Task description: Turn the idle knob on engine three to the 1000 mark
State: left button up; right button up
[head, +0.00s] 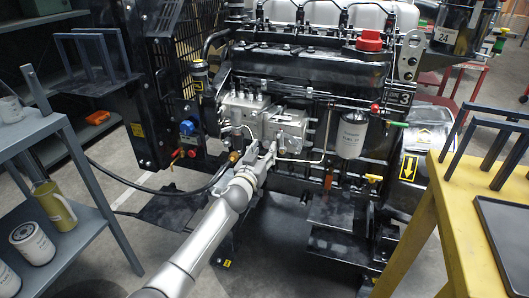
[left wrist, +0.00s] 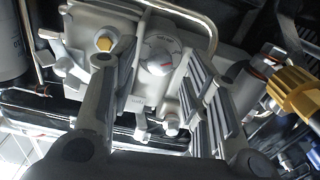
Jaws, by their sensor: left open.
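Engine three (head: 310,70) stands ahead, dark, with a "3" plate (head: 403,98) at its upper right. The light grey pump housing (head: 285,125) is on its near side. The dial's lettering is too small to read. My left gripper (head: 262,152) is at the pump. In the left wrist view its open fingers (left wrist: 155,68) lie on either side of the knob, with gaps visible. The knob cannot be made out in the head view. My right gripper is not seen.
A brass-coloured fitting (left wrist: 297,92) with a hose is close beside the right finger in the wrist view. A white filter (head: 352,135) hangs right of the pump. A grey shelf cart (head: 45,130) stands left, a yellow table (head: 465,215) right.

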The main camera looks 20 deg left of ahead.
pick_arm(q)
jog(key=shift+w, duration=0.75)
grip_shut()
